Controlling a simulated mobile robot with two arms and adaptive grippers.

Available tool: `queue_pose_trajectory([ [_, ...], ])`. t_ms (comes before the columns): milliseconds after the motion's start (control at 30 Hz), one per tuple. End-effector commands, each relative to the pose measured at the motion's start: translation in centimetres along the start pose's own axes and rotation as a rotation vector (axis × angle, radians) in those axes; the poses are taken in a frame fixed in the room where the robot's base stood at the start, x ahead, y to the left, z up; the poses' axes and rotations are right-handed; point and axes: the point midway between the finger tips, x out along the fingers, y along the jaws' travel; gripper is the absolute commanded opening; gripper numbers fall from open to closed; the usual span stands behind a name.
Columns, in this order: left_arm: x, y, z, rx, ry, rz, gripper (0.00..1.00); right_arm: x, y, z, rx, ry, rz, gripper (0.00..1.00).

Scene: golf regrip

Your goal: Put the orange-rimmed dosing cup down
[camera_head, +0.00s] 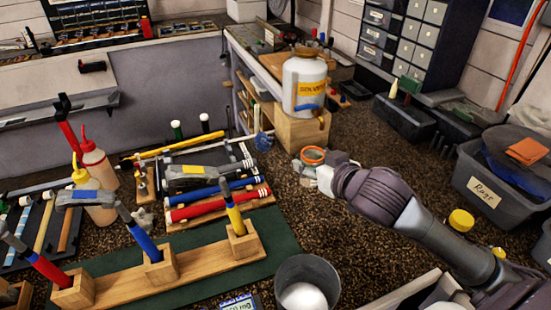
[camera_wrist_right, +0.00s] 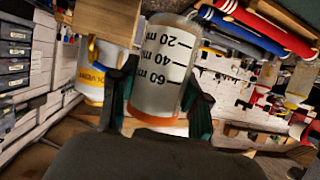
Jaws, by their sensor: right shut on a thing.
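The dosing cup (camera_head: 313,156) shows its orange rim upward in the head view, at the tip of my right arm. My right gripper (camera_head: 325,172) is shut on it. In the right wrist view the clear cup (camera_wrist_right: 162,65) with black ml marks sits between my dark green fingers, its orange rim (camera_wrist_right: 155,119) nearest the camera. Whether the cup's base touches the speckled surface is hidden. My left gripper is in neither view.
A solvent jug (camera_head: 303,85) stands on a wooden stand (camera_head: 300,132) just behind the cup. Hammers and clubs on wooden racks (camera_head: 205,262) fill the left. A grey bucket (camera_head: 306,278) stands in front. Bare speckled surface (camera_head: 375,150) lies right of the stand.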

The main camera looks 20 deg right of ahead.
Motion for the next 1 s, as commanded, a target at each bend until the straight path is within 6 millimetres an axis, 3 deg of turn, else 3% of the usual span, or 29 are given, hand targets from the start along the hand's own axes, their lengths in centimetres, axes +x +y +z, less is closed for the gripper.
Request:
queue_pose_trajectory([
  [200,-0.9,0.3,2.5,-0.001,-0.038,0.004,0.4,5.1,0.3,0.5,0.003,-0.001,0.002,0.11],
  [500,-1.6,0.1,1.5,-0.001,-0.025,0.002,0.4,11.7,0.6,1.6,0.001,0.0,0.001,0.11],
  [667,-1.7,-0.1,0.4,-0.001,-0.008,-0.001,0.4,12.8,0.6,2.0,0.0,-0.001,0.0,0.11],
  [1000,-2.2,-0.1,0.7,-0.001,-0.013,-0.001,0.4,14.3,0.6,5.6,-0.001,-0.001,0.0,0.11],
])
